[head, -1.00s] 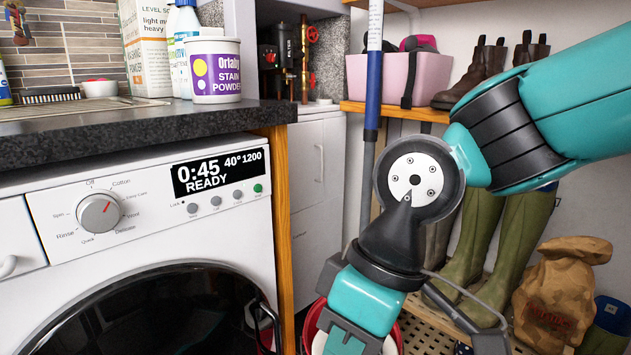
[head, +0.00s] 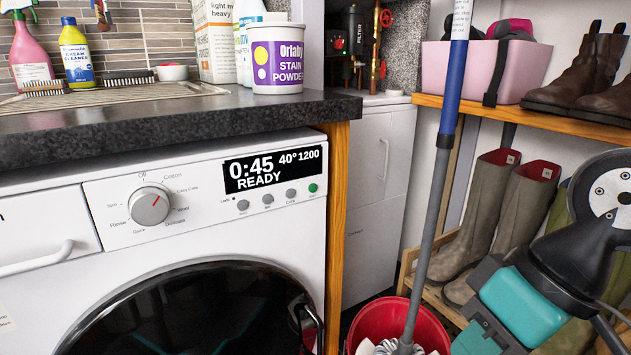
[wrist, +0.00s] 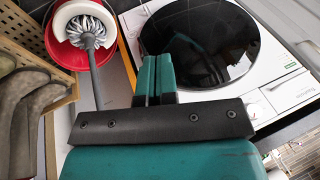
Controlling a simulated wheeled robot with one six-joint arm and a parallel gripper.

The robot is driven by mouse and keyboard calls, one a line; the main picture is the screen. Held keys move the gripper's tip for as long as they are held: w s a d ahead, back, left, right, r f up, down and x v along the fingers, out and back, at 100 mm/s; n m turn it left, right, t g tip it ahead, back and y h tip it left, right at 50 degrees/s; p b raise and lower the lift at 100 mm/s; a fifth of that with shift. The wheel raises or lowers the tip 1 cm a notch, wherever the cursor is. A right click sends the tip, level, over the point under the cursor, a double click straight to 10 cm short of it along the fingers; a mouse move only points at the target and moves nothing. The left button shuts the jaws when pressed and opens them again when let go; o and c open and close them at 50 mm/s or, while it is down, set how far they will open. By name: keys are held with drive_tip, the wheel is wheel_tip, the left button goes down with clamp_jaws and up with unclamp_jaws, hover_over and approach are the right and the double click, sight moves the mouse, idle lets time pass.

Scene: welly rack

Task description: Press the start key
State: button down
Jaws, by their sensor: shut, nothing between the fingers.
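The start key is the green round button (head: 313,188) at the right end of a row of grey buttons on the white washing machine (head: 130,262). The display (head: 273,169) above the row reads 0:45, 40°, 1200 and READY. My gripper (wrist: 155,62) is shut and empty, its two teal fingers together in the wrist view, in front of the machine's dark round door (wrist: 198,40). In the head view my gripper shows at the lower right, low and well to the right of the green button, apart from it. Its fingertips there are hard to make out.
A mop with a blue and grey handle (head: 439,200) stands in a red bucket (head: 385,318) between the machine and my arm. A dark worktop (head: 160,118) overhangs the panel. Wellies (head: 480,215) stand on a wooden rack at right. The space before the panel is clear.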

sight(313, 188)
drive_tip(key=w+a+r+m+t+y+p, duration=0.2)
drive_tip(key=w+a+r+m+p, duration=0.3)
drive_tip(key=w+p, duration=0.55)
drive_tip(key=w+a+f+m+t+y+p, duration=0.1)
drive_tip(key=w+a+m+p, duration=0.4)
drive_tip(key=w, duration=0.5)
drive_tip(key=f+t+p, duration=0.1)
drive_tip(key=t+p, duration=0.1)
drive_tip(key=shift+a+f+m+p, duration=0.3)
drive_tip(key=shift+f, duration=0.05)
drive_tip(key=shift+w+a+p, duration=0.1)
drive_tip(key=shift+w+a, duration=0.7)
drive_tip(key=shift+w, duration=0.4)
drive_tip(key=shift+w+a+p, duration=0.15)
drive_tip(key=shift+w+a, duration=0.7)
drive_tip(key=shift+w, duration=0.35)
drive_tip(key=shift+w+a+p, duration=0.1)
drive_tip(key=shift+w+a, duration=0.7)
drive_tip(key=shift+w, duration=0.4)
drive_tip(key=shift+w, duration=0.1)
drive_tip(key=shift+w+a, duration=0.25)
drive_tip(key=shift+w, duration=0.05)
